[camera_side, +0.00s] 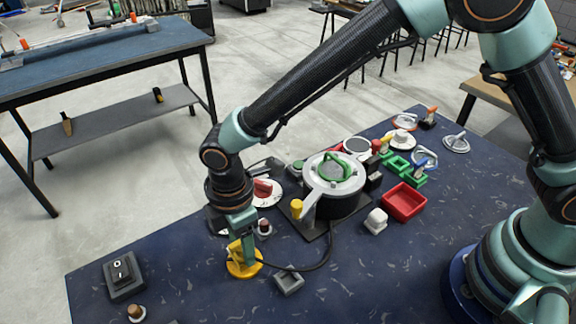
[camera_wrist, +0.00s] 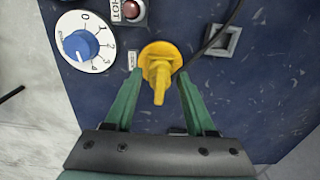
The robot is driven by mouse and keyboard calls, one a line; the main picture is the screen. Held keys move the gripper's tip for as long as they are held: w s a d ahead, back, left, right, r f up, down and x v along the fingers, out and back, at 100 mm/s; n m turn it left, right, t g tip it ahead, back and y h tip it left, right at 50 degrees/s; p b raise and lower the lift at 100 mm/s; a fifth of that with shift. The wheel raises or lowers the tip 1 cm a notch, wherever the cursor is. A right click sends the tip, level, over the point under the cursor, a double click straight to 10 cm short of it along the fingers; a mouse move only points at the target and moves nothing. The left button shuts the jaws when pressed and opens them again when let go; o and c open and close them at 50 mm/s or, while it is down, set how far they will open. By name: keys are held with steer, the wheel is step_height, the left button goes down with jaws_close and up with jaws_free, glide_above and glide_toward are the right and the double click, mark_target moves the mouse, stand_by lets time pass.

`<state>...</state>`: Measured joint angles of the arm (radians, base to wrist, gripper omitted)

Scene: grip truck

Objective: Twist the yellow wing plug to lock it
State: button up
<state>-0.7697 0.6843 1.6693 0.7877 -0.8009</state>
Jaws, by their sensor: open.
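The yellow wing plug (camera_side: 245,270) sits on the blue table in the side view, with a round flange at its base. In the wrist view the plug (camera_wrist: 161,84) is at the centre, its narrow wing pointing toward my gripper's palm. My gripper (camera_side: 242,250) reaches down over the plug from above. In the wrist view its two green fingers (camera_wrist: 160,74) are apart, one on each side of the wing. Gaps show between the fingers and the wing. In the side view the fingers partly cover the plug.
A white dial with a blue knob (camera_wrist: 80,45) and a red button (camera_wrist: 131,9) are close by. A grey square holder (camera_side: 289,281) and a black cable (camera_side: 318,264) lie right of the plug. A switch box (camera_side: 123,275) stands left; a pot with a green-handled lid (camera_side: 335,177) stands behind.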

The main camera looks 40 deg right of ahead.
jaws_close()
steer(key=m, duration=0.5)
steer(key=shift+d+f+m, duration=0.1)
steer(key=shift+m, duration=0.2)
steer(key=m, duration=0.6)
steer(key=shift+s, duration=0.1)
steer(key=shift+c, duration=0.4)
jaws_free()
